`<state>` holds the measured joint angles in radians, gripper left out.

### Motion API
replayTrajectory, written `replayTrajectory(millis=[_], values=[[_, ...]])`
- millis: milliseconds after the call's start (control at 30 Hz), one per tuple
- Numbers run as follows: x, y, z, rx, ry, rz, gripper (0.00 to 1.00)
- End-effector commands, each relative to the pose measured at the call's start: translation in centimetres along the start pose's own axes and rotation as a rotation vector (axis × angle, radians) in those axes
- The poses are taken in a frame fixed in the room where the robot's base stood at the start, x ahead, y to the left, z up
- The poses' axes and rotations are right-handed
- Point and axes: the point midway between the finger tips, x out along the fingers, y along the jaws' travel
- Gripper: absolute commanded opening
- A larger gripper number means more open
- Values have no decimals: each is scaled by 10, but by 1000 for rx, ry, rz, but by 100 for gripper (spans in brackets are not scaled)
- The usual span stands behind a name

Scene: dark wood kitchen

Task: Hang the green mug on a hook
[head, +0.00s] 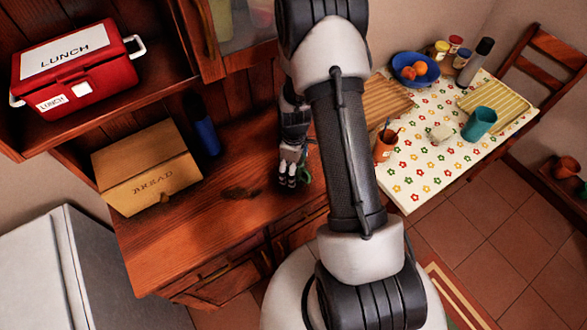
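My gripper (291,178) is low over the wooden counter (235,195), pointing down, partly covered by my own arm. A small curved green piece (305,173) shows right at its fingers, perhaps the green mug's handle or rim. The rest of that object is hidden, and I cannot tell whether the fingers are closed on it. I see no hook in this view.
A bread box (147,168) and a blue bottle (204,134) stand on the counter's left. A red lunch box (76,70) sits on the shelf above. The flowered table (420,190) holds a blue bowl (401,66), trays and jars. The counter's front middle is clear.

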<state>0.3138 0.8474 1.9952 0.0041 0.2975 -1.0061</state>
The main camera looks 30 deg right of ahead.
Motion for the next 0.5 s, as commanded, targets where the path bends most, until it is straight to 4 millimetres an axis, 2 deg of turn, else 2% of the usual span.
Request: replayTrajectory(millis=[100, 500], values=[[-1, 0, 0, 0, 0, 1, 87], [-1, 0, 0, 0, 0, 1, 60]])
